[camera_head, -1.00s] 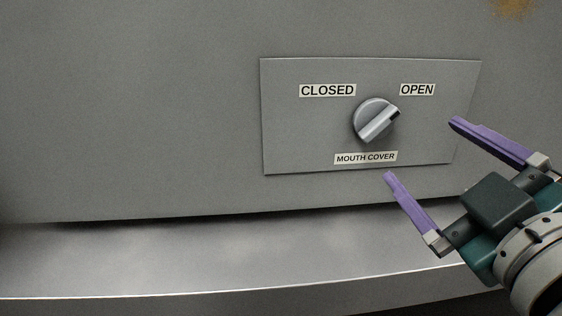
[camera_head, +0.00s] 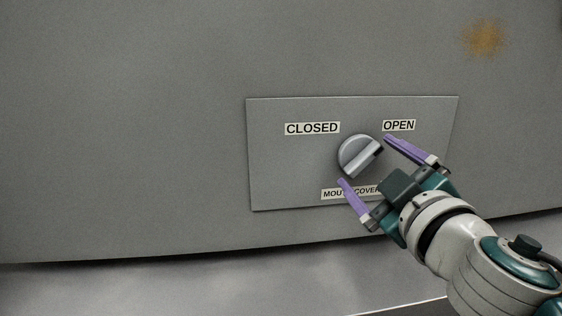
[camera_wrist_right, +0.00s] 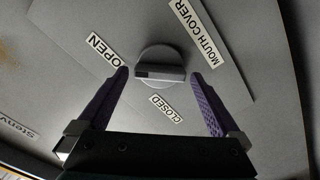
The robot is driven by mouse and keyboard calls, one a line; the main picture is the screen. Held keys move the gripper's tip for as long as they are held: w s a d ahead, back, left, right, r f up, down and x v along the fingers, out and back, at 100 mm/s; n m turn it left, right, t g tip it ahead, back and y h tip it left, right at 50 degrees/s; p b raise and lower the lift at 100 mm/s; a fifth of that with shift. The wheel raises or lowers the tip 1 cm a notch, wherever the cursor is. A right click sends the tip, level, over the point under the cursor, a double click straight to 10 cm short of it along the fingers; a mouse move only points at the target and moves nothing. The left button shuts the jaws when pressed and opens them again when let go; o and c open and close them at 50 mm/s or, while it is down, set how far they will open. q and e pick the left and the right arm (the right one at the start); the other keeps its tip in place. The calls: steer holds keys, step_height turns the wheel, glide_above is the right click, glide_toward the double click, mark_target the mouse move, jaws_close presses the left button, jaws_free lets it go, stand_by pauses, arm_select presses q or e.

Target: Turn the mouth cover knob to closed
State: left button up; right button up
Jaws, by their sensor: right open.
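The round grey mouth cover knob (camera_head: 358,156) sits on a flat panel (camera_head: 275,175), with a raised grip bar whose dark-marked end points up and right toward the OPEN label (camera_head: 398,125). The CLOSED label (camera_head: 312,128) is to its upper left. My right gripper (camera_head: 364,160) is open, with one purple finger at the knob's upper right and the other at its lower left. In the right wrist view the knob (camera_wrist_right: 160,62) lies between and just beyond the fingertips (camera_wrist_right: 160,75). Contact cannot be told. My left gripper is out of view.
The MOUTH COVER label (camera_head: 332,194) is partly hidden by my right gripper. The grey drum wall (camera_head: 120,130) around the panel is clear, with a rusty spot (camera_head: 484,38) at upper right. A grey ledge (camera_head: 200,290) runs below.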

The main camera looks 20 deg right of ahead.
steer(key=shift+c, duration=0.2)
steer(key=c, duration=1.1)
